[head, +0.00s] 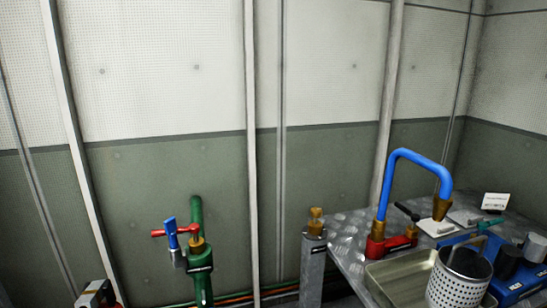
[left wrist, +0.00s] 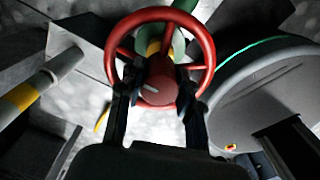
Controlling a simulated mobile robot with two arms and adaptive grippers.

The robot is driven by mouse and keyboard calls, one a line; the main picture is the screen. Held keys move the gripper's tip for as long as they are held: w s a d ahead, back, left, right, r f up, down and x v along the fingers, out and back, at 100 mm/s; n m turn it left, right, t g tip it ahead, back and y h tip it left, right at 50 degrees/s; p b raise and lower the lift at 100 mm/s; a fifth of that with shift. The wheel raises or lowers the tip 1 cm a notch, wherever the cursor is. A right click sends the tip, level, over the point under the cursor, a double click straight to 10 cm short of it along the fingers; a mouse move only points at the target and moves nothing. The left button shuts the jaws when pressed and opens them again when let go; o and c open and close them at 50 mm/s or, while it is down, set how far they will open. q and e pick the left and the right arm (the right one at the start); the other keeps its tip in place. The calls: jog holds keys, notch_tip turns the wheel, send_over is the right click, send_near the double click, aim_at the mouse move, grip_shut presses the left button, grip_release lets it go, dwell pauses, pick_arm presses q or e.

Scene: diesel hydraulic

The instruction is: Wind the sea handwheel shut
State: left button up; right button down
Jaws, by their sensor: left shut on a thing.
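A red handwheel (left wrist: 158,92) with a round rim, spokes and a broad hub fills the upper middle of the left wrist view. It sits on a green pipe (left wrist: 181,42) with a yellow part behind the wheel. My left gripper (left wrist: 160,78) is shut on the handwheel, with one dark finger on each side of the hub, inside or across the rim. The exact contact at the fingertips is partly hidden. No label naming the wheel is readable. In the head view this wheel is not clearly visible, and neither gripper shows there.
A green standpipe (head: 202,285) with a blue-and-red-handled valve (head: 178,238) stands by the wall. Right of it are a grey post (head: 313,265) and a metal bench (head: 345,232) with a blue bent pipe (head: 420,157), a tray and a perforated pot (head: 458,280). A pale pipe (left wrist: 42,82) lies left of the wheel.

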pick_arm(q)
jog(key=m, duration=0.6)
jog(key=shift+s+a+f, duration=0.1)
jog(key=shift+s+f, duration=0.15)
jog(key=shift+f, duration=0.1)
jog(key=m, duration=0.6)
jog(key=shift+m, duration=0.3)
jog(key=o, duration=1)
jog(key=shift+f, duration=0.1)
jog(key=shift+w, duration=0.1)
